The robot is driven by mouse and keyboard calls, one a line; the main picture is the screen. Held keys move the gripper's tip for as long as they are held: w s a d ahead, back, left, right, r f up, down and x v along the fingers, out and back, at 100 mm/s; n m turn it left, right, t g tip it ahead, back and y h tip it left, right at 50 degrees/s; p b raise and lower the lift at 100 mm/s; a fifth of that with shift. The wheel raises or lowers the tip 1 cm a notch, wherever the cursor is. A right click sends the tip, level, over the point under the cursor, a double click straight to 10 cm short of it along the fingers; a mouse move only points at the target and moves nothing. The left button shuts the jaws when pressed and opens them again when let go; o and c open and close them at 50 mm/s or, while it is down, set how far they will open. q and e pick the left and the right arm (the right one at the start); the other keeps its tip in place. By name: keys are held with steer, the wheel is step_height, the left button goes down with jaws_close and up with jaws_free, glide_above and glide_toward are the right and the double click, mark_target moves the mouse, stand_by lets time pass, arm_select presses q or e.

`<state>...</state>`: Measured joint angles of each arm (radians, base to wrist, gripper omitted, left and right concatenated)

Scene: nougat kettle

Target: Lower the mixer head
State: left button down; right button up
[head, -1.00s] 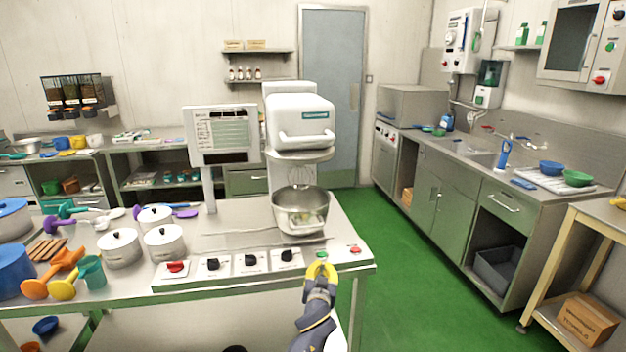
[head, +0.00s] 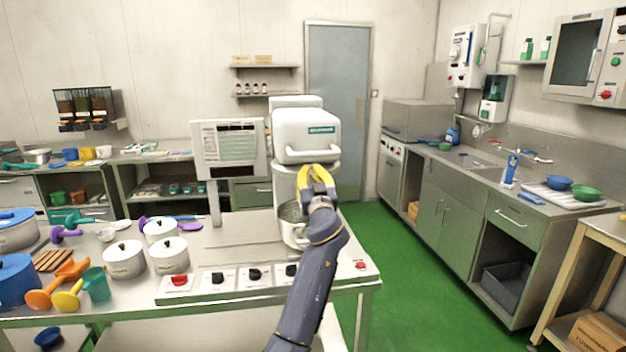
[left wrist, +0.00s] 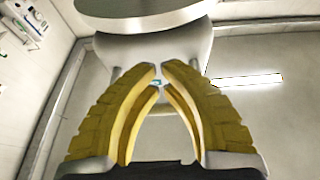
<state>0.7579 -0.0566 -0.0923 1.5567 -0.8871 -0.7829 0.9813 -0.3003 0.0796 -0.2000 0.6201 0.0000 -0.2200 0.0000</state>
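The white mixer head (head: 306,128), with a teal label and a front bar handle (head: 296,154), stands raised above the steel bowl (head: 290,213), with a gap between them. My left gripper (head: 318,168) has yellow fingers and is in front of the head, just below the handle's right part. In the left wrist view the fingertips (left wrist: 160,68) come together with only a sliver between them, and nothing is seen held. The head's underside (left wrist: 150,18) shows beyond them. Contact with the handle cannot be told. My arm hides part of the bowl. My right gripper is not in view.
A control panel with knobs (head: 254,274) lines the table's front edge. A screen on a post (head: 230,148) stands left of the mixer. White lidded pots (head: 125,260) and coloured scoops crowd the left side. The green floor (head: 410,270) on the right is clear.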

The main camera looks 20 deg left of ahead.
mark_target(308, 162)
arm_select(q)
steer(key=shift+x, duration=2.75)
steer(key=shift+f, duration=0.1)
